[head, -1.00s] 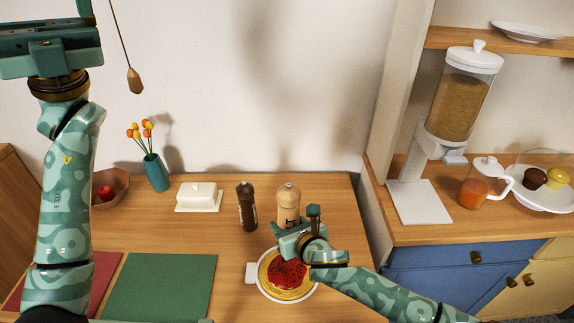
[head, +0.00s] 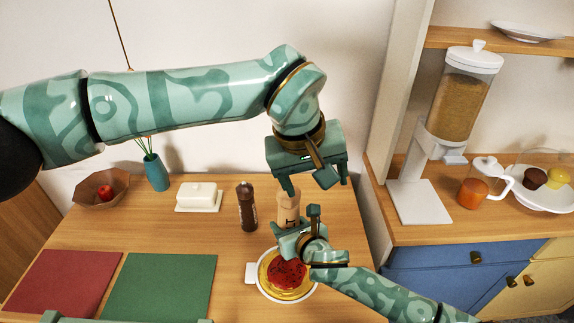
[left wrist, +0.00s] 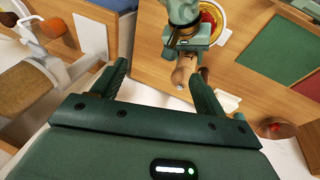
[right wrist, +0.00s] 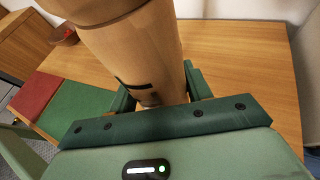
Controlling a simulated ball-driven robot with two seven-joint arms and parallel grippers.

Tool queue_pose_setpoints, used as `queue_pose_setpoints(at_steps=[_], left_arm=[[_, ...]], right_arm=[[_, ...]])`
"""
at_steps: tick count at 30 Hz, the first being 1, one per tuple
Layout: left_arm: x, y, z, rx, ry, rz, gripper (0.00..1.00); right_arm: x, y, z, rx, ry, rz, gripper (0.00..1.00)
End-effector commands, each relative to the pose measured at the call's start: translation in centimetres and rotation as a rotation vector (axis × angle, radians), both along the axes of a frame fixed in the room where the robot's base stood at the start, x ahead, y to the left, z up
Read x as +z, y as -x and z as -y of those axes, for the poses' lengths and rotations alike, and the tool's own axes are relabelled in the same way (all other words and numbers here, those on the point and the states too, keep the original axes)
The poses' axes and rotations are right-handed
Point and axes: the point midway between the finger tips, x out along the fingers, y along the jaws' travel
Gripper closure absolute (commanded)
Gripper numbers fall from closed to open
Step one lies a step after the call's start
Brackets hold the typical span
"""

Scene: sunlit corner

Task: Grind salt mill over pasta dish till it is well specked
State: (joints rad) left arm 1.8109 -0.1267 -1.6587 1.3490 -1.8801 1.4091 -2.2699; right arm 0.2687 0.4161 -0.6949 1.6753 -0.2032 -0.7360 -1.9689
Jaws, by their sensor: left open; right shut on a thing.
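The light wooden mill (head: 288,210) stands upright behind the pasta dish; it fills the middle of the right wrist view (right wrist: 140,50). My right gripper (head: 300,232) is shut around its body. My left gripper (head: 318,187) is open and empty, pointing down above and slightly right of the mill's top. In the left wrist view the mill's round top (left wrist: 183,72) shows beyond the open fingers, nearer the right-hand one. The pasta dish (head: 288,273), yellow pasta with red sauce on a white plate, is partly hidden by my right arm. Small dark specks show on the sauce.
A dark brown mill (head: 247,207) stands just left of the held mill. A white butter dish (head: 198,197), teal vase (head: 156,172) and wooden bowl (head: 97,190) are further left. Green (head: 160,287) and red (head: 65,282) mats lie at front left. A cereal dispenser (head: 450,120) stands right.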

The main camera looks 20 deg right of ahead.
Motion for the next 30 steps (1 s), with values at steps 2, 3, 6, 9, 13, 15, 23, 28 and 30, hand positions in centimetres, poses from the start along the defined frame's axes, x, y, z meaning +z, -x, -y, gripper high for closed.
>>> queue_pose_setpoints(at_steps=[2,3,6,9,13,15,23,28,30], left_arm=[[-0.3,-2.3,-1.5,-0.046,-0.091,0.125,0.27],[-0.4,-3.1,-2.1,-0.064,-0.126,0.169,0.27],[-0.5,-4.5,-3.1,-0.093,-0.183,0.236,0.27],[-1.2,-5.2,-3.3,-0.102,-0.201,0.254,0.27],[-3.2,-5.9,-3.0,-0.103,-0.201,0.252,0.27],[-4.6,-6.4,-2.8,-0.102,-0.200,0.252,0.27],[-9.4,-8.2,-2.1,-0.100,-0.198,0.251,0.27],[-11.1,-8.9,-1.8,-0.101,-0.197,0.252,0.27],[-11.4,-9.1,-1.8,-0.101,-0.198,0.253,0.27]], right_arm=[[0.1,0.0,0.0,0.000,0.000,0.002,0.81],[0.1,0.0,0.0,0.000,0.000,0.001,0.81],[0.1,0.0,0.0,0.000,0.000,0.001,0.81],[0.1,0.0,0.0,0.000,0.000,0.001,0.81],[0.1,0.0,0.0,0.000,0.000,0.001,0.81],[0.1,0.0,0.0,0.000,0.000,0.001,0.81],[0.1,0.0,0.0,0.000,0.000,0.001,0.81],[0.1,0.0,0.0,0.000,0.000,0.002,0.81],[0.1,0.0,0.0,0.000,0.000,0.002,0.81]])
